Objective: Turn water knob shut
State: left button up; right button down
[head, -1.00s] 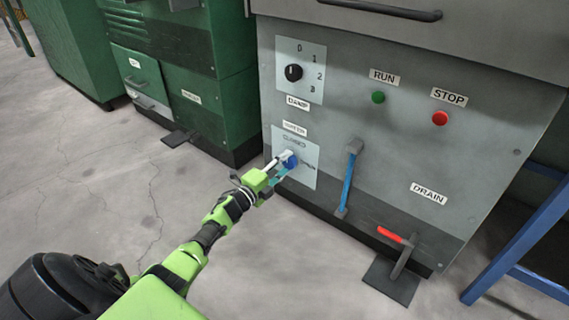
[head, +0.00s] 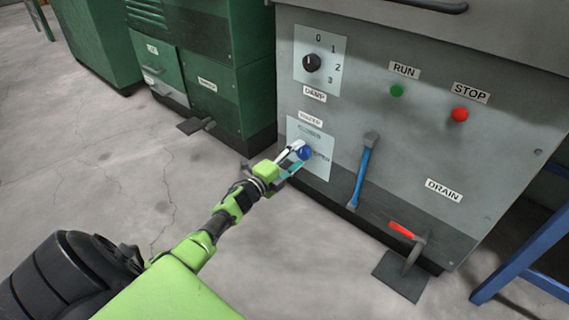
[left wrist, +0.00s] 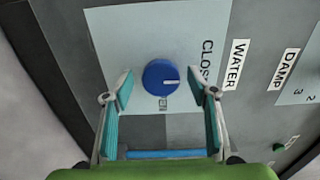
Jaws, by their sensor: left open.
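The blue water knob (head: 305,153) is on a pale plate (head: 321,170) low on the grey machine's front, under the WATER label (head: 311,119). In the left wrist view the round knob (left wrist: 161,78) shows a white pointer line aimed to the right of that picture, toward the CLOSED lettering side. My left gripper (head: 296,156) is at the knob. In the left wrist view its two teal-padded fingers (left wrist: 164,95) stand apart, one on each side of the knob, with gaps between pads and knob. My right gripper is not in view.
Above the plate is the black DAMP dial (head: 312,62). To the right are a blue handle (head: 362,172), a green RUN button (head: 397,90), a red STOP button (head: 459,114) and a red-handled DRAIN lever (head: 403,231). Open floor lies at left.

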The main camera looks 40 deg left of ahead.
pick_arm(q)
jog(key=s, duration=1.1)
jog(key=shift+a, duration=0.45)
